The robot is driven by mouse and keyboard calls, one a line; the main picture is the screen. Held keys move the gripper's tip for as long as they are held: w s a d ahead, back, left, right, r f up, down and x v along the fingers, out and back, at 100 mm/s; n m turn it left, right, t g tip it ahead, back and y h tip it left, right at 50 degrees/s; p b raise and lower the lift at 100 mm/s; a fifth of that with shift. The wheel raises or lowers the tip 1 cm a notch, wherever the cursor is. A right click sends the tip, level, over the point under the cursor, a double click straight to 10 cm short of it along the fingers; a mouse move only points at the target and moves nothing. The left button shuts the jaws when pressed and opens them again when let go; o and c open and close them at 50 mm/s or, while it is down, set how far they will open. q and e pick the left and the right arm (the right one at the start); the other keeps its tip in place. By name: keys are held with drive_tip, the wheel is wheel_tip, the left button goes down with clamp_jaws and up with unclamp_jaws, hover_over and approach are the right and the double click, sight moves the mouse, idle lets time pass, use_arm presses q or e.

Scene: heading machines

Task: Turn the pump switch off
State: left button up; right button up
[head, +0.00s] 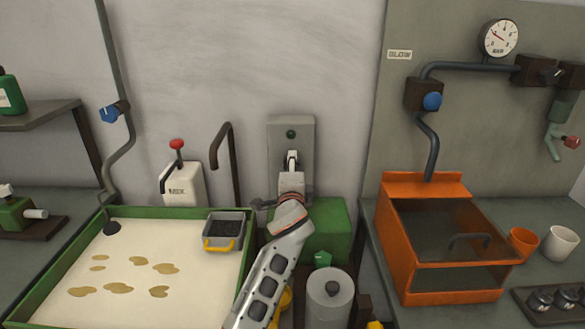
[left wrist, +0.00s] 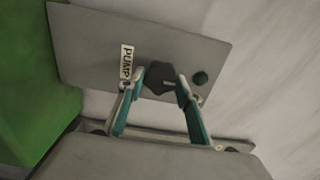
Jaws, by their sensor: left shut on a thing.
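The pump switch is a black knob (left wrist: 159,76) on a grey plate (left wrist: 95,38) with a "PUMP" label (left wrist: 127,66) and a round green lamp (left wrist: 201,77). A light pointer mark on the knob points toward the lamp's side. My left gripper (left wrist: 156,90) is shut on the knob, one finger on each side. In the head view the plate (head: 305,135) is on the back wall with the lamp (head: 291,134) near its top. My left gripper (head: 292,160) reaches up to it and hides the knob. The lamp looks dark green. My right gripper is not in view.
A green box (head: 330,232) sits just right of and below the gripper. A green-rimmed tray (head: 152,212) is at left, with a grey basket (head: 224,219) at its corner. An orange tank (head: 400,250) stands at right, and a grey canister (head: 331,312) stands in front.

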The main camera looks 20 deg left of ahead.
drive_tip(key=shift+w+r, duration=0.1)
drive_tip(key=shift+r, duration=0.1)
use_arm(q)
drive_tip(key=o, duration=1.1)
